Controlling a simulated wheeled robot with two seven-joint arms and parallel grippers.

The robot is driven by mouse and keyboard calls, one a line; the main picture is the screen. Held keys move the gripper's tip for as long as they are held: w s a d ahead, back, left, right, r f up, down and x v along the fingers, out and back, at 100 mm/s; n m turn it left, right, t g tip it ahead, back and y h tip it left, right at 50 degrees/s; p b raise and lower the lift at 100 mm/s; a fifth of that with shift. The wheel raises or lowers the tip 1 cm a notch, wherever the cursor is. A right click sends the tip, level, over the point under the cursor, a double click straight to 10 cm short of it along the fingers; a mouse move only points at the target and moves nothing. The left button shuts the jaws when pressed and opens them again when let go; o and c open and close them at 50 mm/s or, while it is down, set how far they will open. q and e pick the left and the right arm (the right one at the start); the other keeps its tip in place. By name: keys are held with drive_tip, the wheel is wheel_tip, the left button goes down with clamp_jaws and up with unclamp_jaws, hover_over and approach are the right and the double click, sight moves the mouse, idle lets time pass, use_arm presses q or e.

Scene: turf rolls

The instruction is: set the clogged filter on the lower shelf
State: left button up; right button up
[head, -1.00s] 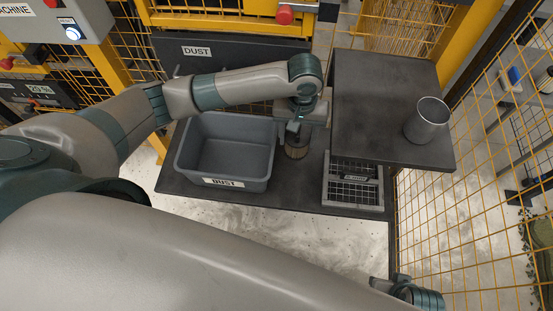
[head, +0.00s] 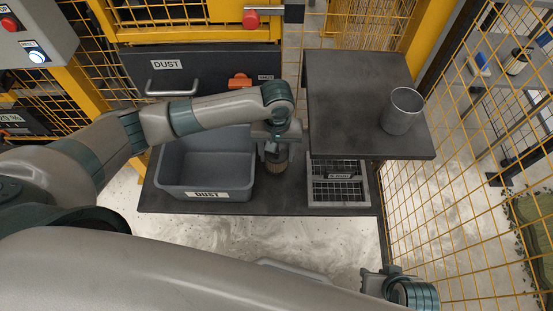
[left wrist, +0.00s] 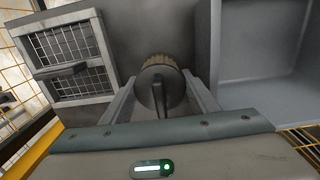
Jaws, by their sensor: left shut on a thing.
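The clogged filter (head: 276,167) has a dark cap and a tan pleated body. It is upright between the grey bin and the wire rack, at the dark lower shelf (head: 290,198). I cannot tell whether its base touches the shelf. My left gripper (head: 277,150) is shut on it from above. In the left wrist view the filter's cap (left wrist: 158,92) with its raised grip bar sits between the two fingers (left wrist: 162,98). My right gripper (head: 375,281) shows only partly at the bottom right, and its jaws cannot be made out.
A dark DUST drawer (head: 205,78) is behind. Yellow mesh fencing closes the right side.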

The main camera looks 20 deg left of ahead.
sight(277, 160)
use_arm(q)
drive_tip(key=shift+f+b, duration=0.35)
drive_tip(key=shift+f, duration=1.55)
use_arm(e)
drive_tip(key=shift+w+a+f, duration=0.1)
drive_tip(key=shift+w+a, duration=0.2)
drive_tip(key=shift+a, duration=0.05)
drive_tip(key=shift+s, duration=0.1)
use_arm(q)
drive_tip(key=o, duration=0.8)
drive_tip(key=shift+f, duration=0.1)
